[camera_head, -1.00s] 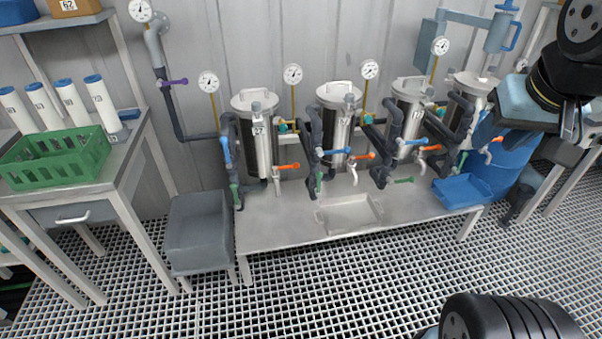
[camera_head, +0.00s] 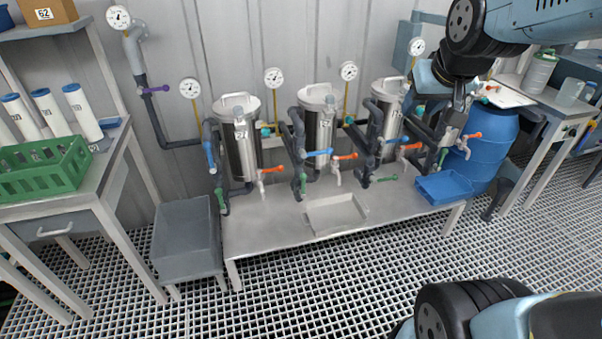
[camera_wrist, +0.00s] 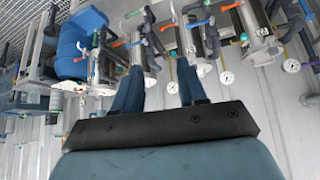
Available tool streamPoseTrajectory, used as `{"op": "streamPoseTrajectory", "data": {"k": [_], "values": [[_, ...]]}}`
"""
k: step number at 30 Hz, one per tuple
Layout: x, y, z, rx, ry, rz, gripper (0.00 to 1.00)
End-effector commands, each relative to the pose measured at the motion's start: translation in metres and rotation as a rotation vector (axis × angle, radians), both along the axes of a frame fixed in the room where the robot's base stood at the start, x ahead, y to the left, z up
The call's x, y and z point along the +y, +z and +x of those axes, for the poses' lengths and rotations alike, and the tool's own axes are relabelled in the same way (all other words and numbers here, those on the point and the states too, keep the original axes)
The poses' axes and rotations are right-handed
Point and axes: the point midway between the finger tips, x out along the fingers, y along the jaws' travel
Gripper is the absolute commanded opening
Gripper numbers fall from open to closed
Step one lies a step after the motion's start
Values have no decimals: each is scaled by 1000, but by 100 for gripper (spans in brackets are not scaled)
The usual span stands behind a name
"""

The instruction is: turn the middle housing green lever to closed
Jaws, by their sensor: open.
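Steel filter housings stand in a row on a pale bench, several in all. The left one (camera_head: 241,145), the second (camera_head: 319,130) and the third (camera_head: 387,118) show clearly; my arm partly hides the right end. I cannot tell which counts as the middle housing. The second housing's green lever (camera_head: 302,183) hangs down along its pipe. The third housing's green lever (camera_head: 388,178) lies nearly level, pointing right. My gripper (camera_wrist: 160,68) is open and empty, its blue fingers apart, near the right end of the row in the head view, touching no lever that I can see.
Blue and orange levers crowd the pipework around the housings. A pale tray (camera_head: 335,214) and a blue tray (camera_head: 445,187) sit on the bench. A blue barrel (camera_head: 488,145) stands at right, a grey bin (camera_head: 185,240) at left. The grating floor in front is clear.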

Motion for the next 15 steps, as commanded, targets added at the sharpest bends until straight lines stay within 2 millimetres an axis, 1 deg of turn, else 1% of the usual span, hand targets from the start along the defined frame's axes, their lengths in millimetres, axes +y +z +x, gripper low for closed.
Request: {"op": "streamPoseTrajectory", "data": {"k": [1, 6, 11, 15], "values": [[4, -7, 18, -13, 11, -1, 42], [17, -25, 74, -85, 43, -3, 42], [33, -47, 123, -153, 73, 0, 42], [47, -70, 162, -212, 99, 3, 42]]}}
